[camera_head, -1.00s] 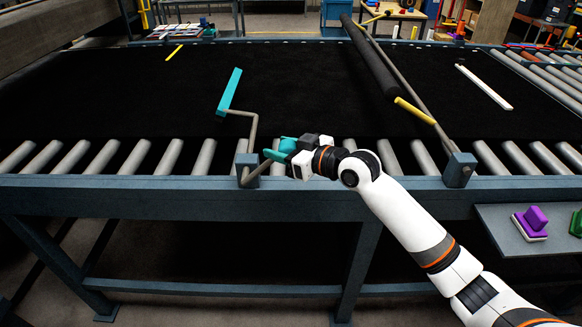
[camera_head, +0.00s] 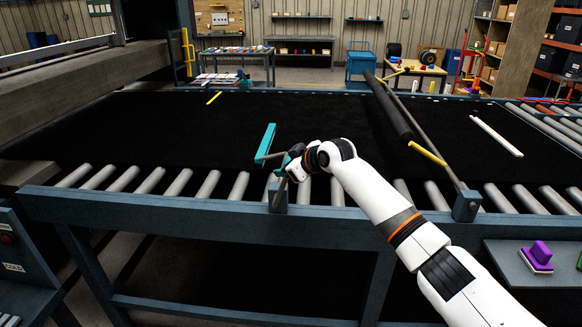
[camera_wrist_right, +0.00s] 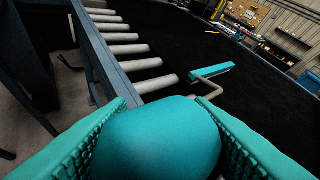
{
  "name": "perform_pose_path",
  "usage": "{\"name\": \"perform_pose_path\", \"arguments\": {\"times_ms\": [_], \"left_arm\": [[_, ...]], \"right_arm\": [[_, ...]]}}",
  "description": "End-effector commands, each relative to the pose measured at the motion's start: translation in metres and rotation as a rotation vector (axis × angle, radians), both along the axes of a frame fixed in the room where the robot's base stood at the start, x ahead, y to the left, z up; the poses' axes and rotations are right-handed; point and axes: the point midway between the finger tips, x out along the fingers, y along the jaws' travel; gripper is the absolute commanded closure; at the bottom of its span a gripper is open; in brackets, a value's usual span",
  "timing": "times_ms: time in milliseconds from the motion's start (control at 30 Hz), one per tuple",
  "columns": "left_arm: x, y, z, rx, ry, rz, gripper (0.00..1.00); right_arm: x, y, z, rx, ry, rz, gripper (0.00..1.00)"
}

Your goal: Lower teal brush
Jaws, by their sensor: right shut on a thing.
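The teal brush is a long teal bar (camera_head: 265,143) on a bent grey rod, pivoted at a blue bracket on the frame's front edge. The bar is over the near part of the black belt; I cannot tell whether it touches. In the right wrist view the bar (camera_wrist_right: 214,72) is at upper right. My right gripper (camera_head: 292,166) is at the rod's near end above the front rail. Its teal ridged fingers are shut on the rounded teal handle (camera_wrist_right: 160,140), which fills the space between them. My left gripper is not in view.
A dark roll (camera_head: 388,105) lies along the belt to the right, beside a rod with a yellow grip (camera_head: 428,153). A white strip (camera_head: 496,135) lies further right. Grey rollers line the front. A purple brush (camera_head: 537,255) sits on a side shelf (camera_head: 515,270).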

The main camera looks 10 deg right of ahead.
Motion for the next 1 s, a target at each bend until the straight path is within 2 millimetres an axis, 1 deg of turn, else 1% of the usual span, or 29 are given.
{"name": "perform_pose_path", "arguments": {"times_ms": [300,333,433,467,800,867,1000], "left_arm": [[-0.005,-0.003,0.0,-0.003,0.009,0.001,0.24],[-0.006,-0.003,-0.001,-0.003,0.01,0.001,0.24],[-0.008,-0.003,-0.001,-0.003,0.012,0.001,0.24],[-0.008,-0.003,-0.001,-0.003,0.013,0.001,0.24],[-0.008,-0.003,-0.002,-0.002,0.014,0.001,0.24],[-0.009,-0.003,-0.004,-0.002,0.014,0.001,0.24],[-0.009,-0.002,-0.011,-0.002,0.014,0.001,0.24]], "right_arm": [[0.0,0.002,0.002,-0.003,-0.004,0.004,0.94],[0.0,0.002,0.002,-0.003,-0.004,0.004,0.5],[0.0,0.001,0.001,-0.003,-0.004,0.002,0.34],[0.0,0.001,0.001,-0.003,-0.004,0.002,0.32],[-0.002,-0.001,0.002,-0.002,-0.003,0.001,0.32],[-0.005,-0.003,0.004,-0.003,-0.003,0.002,0.32],[-0.02,-0.011,0.013,-0.002,-0.006,0.002,0.32]]}}
